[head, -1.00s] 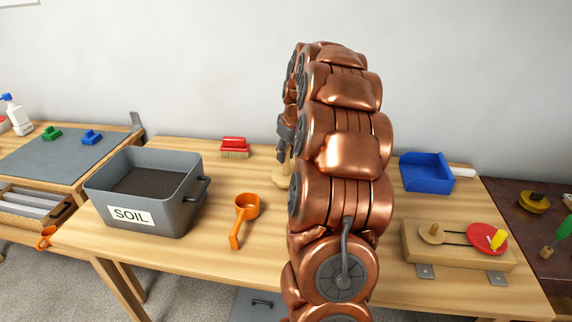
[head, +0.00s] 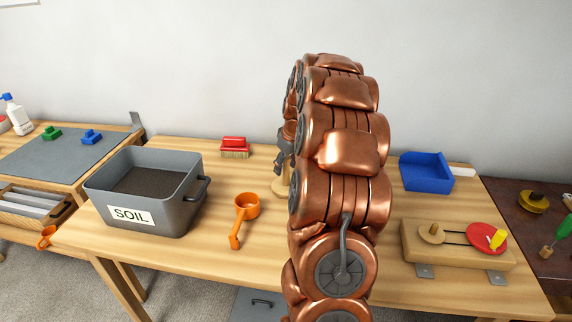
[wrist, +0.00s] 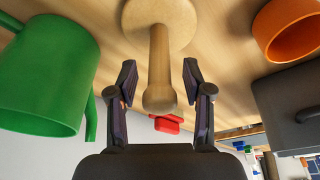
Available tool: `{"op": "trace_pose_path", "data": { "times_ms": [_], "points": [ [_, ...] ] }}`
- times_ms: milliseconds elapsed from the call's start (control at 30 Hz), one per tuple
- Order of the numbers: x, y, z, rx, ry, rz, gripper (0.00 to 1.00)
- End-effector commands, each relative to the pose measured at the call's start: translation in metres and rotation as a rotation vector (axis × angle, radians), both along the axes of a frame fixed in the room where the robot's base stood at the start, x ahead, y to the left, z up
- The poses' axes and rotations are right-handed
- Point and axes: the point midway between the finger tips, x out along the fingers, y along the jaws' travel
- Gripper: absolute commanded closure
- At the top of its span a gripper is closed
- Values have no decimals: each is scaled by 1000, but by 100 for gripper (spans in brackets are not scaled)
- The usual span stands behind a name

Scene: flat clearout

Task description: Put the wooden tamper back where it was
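The wooden tamper (wrist: 158,62) stands on the table in the wrist view, its round base on the wood and its handle pointing toward my gripper. My gripper (wrist: 160,82) is open, with one finger on each side of the handle's end. Gaps show between the handle and both fingers. In the head view, part of the tamper's pale base (head: 281,187) shows beside my arm; my arm hides the rest. My gripper (head: 282,166) is above that base there, partly hidden.
A green can (wrist: 45,75) stands close on the left in the wrist view. An orange scoop (head: 246,208), the grey soil bin (head: 165,215) and a red brush (head: 234,145) are left of my arm. A blue tray (head: 427,174) and a wooden pulley board (head: 455,248) are right.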

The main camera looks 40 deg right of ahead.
Motion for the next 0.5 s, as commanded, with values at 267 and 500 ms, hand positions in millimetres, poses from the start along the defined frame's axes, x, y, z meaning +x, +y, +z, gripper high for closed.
{"op": "trace_pose_path", "data": {
  "times_ms": [267,500],
  "points": [
    [0,0,0,0,0,0,46],
    [-4,0,18,0,0,0,46]
  ]
}}
